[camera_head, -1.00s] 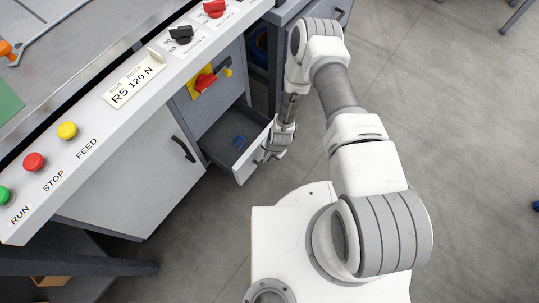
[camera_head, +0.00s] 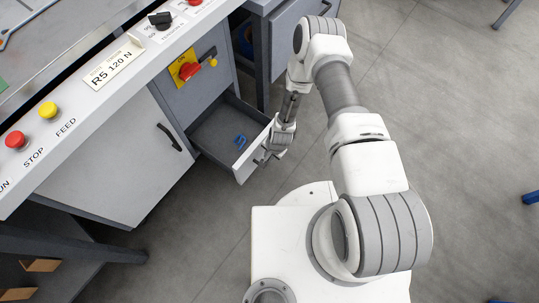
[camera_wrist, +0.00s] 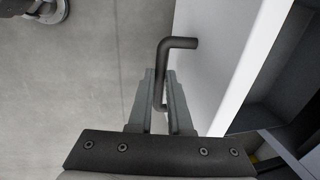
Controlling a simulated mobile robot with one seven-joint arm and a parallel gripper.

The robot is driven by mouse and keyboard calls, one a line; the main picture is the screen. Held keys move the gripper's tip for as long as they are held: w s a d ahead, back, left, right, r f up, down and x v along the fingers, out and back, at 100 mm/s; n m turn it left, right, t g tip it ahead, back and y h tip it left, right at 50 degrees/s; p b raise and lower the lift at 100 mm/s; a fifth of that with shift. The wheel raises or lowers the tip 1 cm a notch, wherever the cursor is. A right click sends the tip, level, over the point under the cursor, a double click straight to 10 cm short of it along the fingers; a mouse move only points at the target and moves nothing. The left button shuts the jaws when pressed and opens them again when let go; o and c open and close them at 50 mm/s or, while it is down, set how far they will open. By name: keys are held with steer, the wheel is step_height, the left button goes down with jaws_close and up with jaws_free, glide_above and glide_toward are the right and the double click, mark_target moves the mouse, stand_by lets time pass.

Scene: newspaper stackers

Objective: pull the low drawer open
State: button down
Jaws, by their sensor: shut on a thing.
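The low drawer (camera_head: 218,133) stands pulled out of the grey cabinet in the head view, with a small blue item (camera_head: 240,140) inside it. Its white front panel shows in the wrist view (camera_wrist: 222,62). The dark bar handle (camera_wrist: 162,62) on that front runs between the two fingers of my gripper (camera_wrist: 161,95). My gripper is shut on the handle. In the head view my gripper (camera_head: 266,155) is at the drawer's front, small and partly hidden by my wrist.
Left of the drawer is a closed cabinet door (camera_head: 115,160) with a dark handle (camera_head: 169,137).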

steer(key=c, duration=0.8)
jaws_free()
steer(key=shift+c, duration=0.2)
step_height(320, 180, up, 17)
steer(key=s+d+p, duration=0.2)
steer(key=p, duration=0.4)
steer(key=shift+d, duration=0.35)
